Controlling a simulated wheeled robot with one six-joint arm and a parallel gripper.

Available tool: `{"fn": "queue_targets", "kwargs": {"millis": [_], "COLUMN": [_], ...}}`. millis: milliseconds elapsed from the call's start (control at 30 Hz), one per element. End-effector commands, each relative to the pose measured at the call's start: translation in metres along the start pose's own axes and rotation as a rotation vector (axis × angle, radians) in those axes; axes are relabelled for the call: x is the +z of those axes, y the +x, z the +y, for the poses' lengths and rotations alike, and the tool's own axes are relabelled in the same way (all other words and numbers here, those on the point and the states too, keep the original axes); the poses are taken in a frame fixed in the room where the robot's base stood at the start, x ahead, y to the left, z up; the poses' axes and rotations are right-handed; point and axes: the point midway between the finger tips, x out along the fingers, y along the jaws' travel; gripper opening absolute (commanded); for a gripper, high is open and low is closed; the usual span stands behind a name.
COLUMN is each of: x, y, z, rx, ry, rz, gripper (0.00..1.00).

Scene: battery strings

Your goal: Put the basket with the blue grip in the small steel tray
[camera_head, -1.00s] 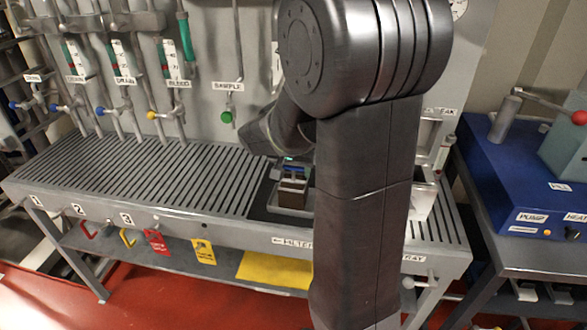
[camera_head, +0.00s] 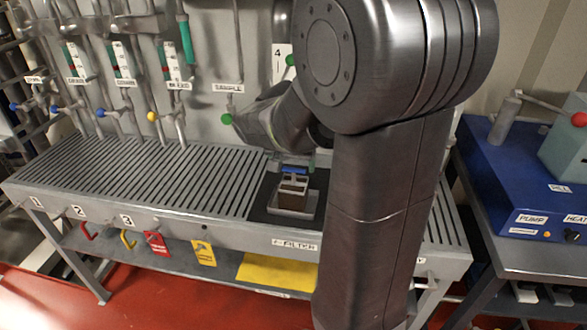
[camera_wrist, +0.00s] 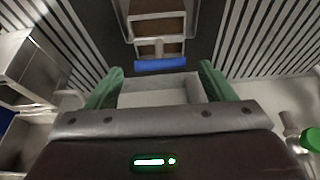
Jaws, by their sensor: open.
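The basket (camera_head: 293,187) has brown sides, a pale frame and a blue grip (camera_head: 293,170) on top. It stands upright in a shallow grey steel tray (camera_head: 297,214) on the dark mat. In the wrist view the basket (camera_wrist: 158,22) is at the top centre, with its blue grip (camera_wrist: 160,65) toward me. My gripper (camera_wrist: 160,84) is open, its green fingers spread either side of a pale grey surface. The blue grip lies just beyond the fingertips, not clasped. In the head view my arm hides much of the gripper.
Two steel containers (camera_wrist: 32,68) show at the left of the wrist view; my arm hides that area in the head view. The slatted bench top (camera_head: 140,180) is clear on the left. Valves and pipes stand behind it. A blue pump unit (camera_head: 530,190) is at right.

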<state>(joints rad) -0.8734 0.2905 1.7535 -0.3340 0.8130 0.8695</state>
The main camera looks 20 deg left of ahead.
Motion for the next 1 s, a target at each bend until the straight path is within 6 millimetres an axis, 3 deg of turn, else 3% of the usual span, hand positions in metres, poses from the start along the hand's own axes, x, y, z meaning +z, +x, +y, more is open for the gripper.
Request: {"fn": "queue_targets", "kwargs": {"millis": [200, 400, 833, 1000], "x": [-0.001, 0.0, 0.0, 0.0], "y": [-0.049, -0.074, -0.081, -0.072], "z": [-0.001, -0.001, 0.0, 0.0], "rx": [-0.003, -0.003, 0.0, 0.002], "ry": [0.0, 0.0, 0.0, 0.0], "rz": [0.004, 0.002, 0.0, -0.002], "gripper": [0.76, 0.76, 0.76, 0.76]}}
